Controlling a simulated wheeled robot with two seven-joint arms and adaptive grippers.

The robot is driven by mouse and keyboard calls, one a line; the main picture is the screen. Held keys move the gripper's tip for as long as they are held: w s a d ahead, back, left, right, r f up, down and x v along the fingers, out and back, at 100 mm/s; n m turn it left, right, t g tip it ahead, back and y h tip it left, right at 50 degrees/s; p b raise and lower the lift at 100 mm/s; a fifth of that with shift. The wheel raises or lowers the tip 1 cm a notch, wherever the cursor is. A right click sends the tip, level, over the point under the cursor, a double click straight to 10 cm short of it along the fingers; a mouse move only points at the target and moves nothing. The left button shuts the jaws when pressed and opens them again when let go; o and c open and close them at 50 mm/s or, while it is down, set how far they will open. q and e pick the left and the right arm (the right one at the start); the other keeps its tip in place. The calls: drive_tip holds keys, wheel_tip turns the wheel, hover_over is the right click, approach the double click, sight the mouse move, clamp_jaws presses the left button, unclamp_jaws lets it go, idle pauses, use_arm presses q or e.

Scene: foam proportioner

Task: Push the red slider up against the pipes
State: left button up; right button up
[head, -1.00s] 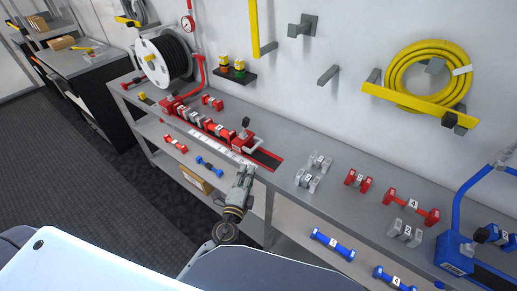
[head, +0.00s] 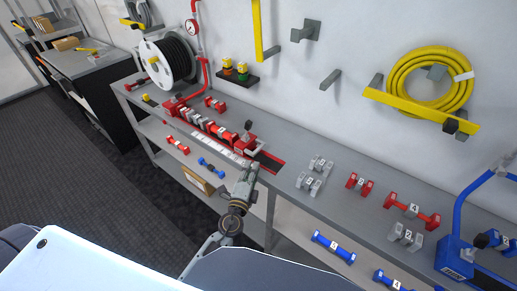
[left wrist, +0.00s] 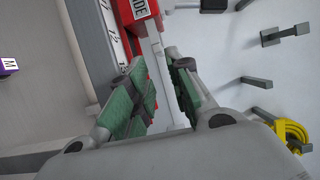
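The red slider (head: 250,143), with a dark knob on top, sits on the bench rail at the right end of the row of pipes (head: 208,125), which are grey and red pieces. I cannot tell whether the slider touches them. My left gripper (head: 252,168) is at the bench's front edge, just in front of and below the slider. In the left wrist view its green-padded fingers (left wrist: 156,58) are apart with nothing held. The labelled red slider (left wrist: 140,12) shows beyond the fingertips, partly cut off by the frame. My right gripper is not in view.
A hose reel (head: 167,62) stands at the bench's left end. Grey fittings (head: 315,175) and red fittings (head: 410,208) lie to the right, with a blue frame (head: 465,255) beyond. A lower shelf holds blue pieces (head: 333,247). The rail's right part (head: 268,163) is empty.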

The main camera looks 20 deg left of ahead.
sight(258, 148)
use_arm(q)
drive_tip(key=shift+w+p, duration=0.35)
drive_tip(key=shift+w, duration=1.2)
drive_tip(key=shift+w+a, duration=0.15)
drive_tip(key=shift+w, duration=0.9)
drive_tip(key=shift+w+a+p, duration=0.1)
drive_tip(key=shift+w+p, duration=0.55)
drive_tip(key=shift+w, duration=2.1)
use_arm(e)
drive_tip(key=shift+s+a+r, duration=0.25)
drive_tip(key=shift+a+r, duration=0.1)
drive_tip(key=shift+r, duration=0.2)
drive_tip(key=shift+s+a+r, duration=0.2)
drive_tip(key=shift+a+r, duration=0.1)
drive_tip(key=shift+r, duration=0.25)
use_arm(q)
drive_tip(key=shift+c, duration=0.5)
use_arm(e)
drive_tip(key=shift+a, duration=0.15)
use_arm(q)
clamp_jaws()
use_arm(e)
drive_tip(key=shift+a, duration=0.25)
